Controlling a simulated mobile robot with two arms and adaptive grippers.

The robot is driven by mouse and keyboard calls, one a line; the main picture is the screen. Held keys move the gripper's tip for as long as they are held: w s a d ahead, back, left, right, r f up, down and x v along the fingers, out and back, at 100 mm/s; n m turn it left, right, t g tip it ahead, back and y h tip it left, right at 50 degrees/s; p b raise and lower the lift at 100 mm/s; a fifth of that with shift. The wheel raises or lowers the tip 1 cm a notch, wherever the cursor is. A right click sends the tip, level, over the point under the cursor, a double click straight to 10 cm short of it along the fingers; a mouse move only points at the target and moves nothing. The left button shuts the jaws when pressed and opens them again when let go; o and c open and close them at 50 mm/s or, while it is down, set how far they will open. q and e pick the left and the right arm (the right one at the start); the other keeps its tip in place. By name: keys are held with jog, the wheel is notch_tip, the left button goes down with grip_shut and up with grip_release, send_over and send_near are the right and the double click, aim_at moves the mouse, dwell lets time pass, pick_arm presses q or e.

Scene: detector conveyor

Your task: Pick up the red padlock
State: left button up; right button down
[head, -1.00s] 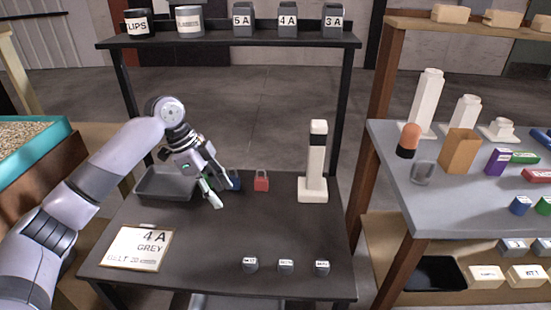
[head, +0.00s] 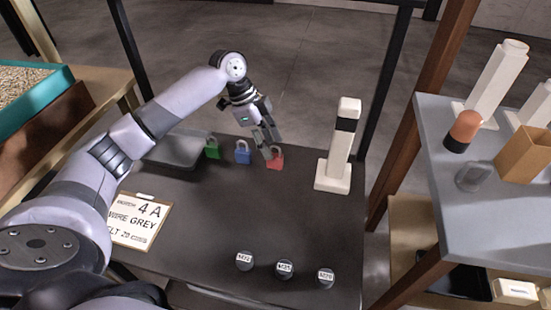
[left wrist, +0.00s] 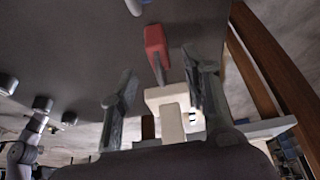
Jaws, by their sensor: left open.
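The red padlock (head: 275,160) stands on the dark table, right of the blue padlock (head: 243,153) and the green padlock (head: 212,149). My left gripper (head: 272,149) is at the red padlock in the head view, its fingers partly overlapping the padlock's top. In the left wrist view the red padlock (left wrist: 156,40) shows ahead of the open fingers (left wrist: 160,88), with its shackle pointing toward the space between them. Nothing is between the fingertips that I can make out. My right gripper is not in view.
A white post with a black band (head: 340,150) stands right of the padlocks. A grey tray (head: 172,150) is at the table's back left. A sign (head: 138,222) and several small labelled knobs (head: 285,269) are nearer the front. A grey side table (head: 440,190) is at right.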

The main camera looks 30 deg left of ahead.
aim_at(275, 155)
pick_arm(q)
jog(key=x, duration=0.5)
jog(key=shift+f, duration=0.4)
jog(key=shift+a, duration=0.1)
grip_shut()
